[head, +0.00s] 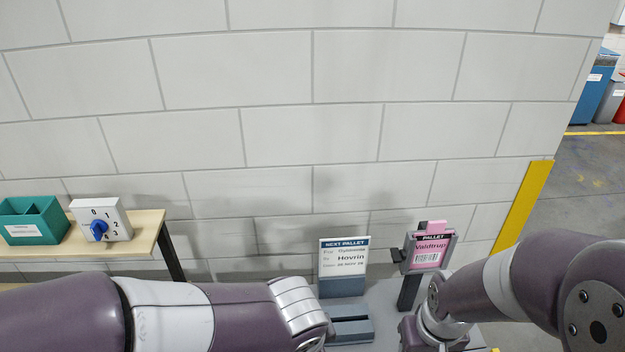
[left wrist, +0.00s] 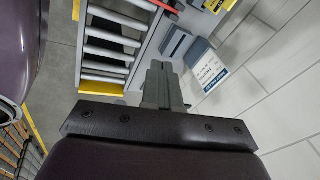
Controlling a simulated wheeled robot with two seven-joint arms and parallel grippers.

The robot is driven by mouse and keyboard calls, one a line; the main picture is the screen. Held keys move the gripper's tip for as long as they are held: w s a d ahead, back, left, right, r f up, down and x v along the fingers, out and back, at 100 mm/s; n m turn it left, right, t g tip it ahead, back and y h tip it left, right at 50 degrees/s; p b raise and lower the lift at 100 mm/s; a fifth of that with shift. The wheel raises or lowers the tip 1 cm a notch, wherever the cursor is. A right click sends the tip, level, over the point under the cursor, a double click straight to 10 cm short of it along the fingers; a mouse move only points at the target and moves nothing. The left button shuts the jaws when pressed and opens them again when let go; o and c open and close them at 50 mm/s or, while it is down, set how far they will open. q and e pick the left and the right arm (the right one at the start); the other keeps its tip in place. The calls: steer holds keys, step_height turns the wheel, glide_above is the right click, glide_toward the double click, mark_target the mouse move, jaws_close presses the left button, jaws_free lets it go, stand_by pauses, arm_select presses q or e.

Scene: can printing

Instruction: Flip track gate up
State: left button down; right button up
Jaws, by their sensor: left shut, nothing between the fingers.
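The roller track (left wrist: 108,48) shows in the left wrist view at the upper left, with metal rollers and a yellow end strip (left wrist: 101,88).
A "next pallet" card holder (head: 343,264) and a pink pallet card in a stand (head: 428,250) are near the wall. A grey block (head: 351,327) sits before the card holder. At left, a wooden table holds a teal bin (head: 33,221) and a dial box (head: 101,220).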

arm_select(q)
steer(key=w+a+f+n+g+b, duration=0.2)
steer(key=a+f+n+b, duration=1.1)
steer(key=a+f, duration=0.4)
step_height(320, 180, down, 5)
steer(key=shift+r+n+y+b, duration=0.15)
steer(key=shift+n+y+b, duration=0.15)
steer(key=shift+n+b, duration=0.1)
